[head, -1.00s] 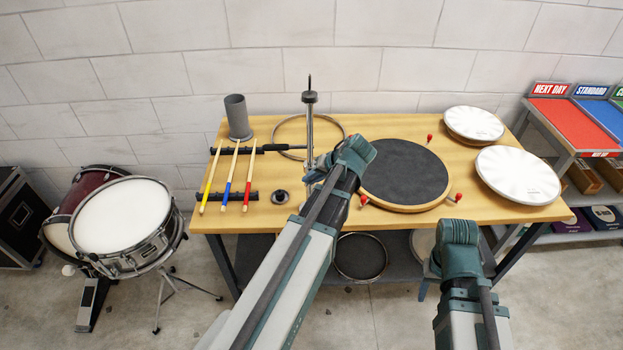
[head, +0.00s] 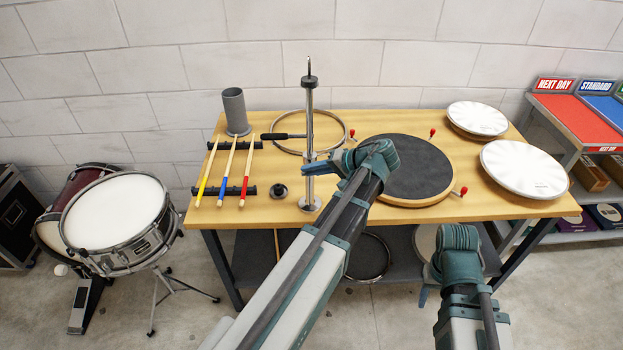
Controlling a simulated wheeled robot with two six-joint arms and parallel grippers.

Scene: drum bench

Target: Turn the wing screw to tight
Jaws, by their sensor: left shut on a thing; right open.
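The upright metal stand (head: 309,120) rises from the bench with a black collar near its top and a thin rod above it. My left gripper (head: 318,168) is at the lower part of the stand's tube, reaching in from the right. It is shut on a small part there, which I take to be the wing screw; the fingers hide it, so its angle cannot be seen. My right gripper (head: 423,294) is low in front of the bench, mostly hidden behind its own wrist, open and away from the stand.
On the wooden bench (head: 240,212) are a hoop (head: 345,127), a black practice pad (head: 415,168), two white drum heads (head: 525,170), three drumsticks (head: 226,175), a grey cup (head: 235,112) and a small black round piece (head: 280,191). A snare drum (head: 115,220) stands left.

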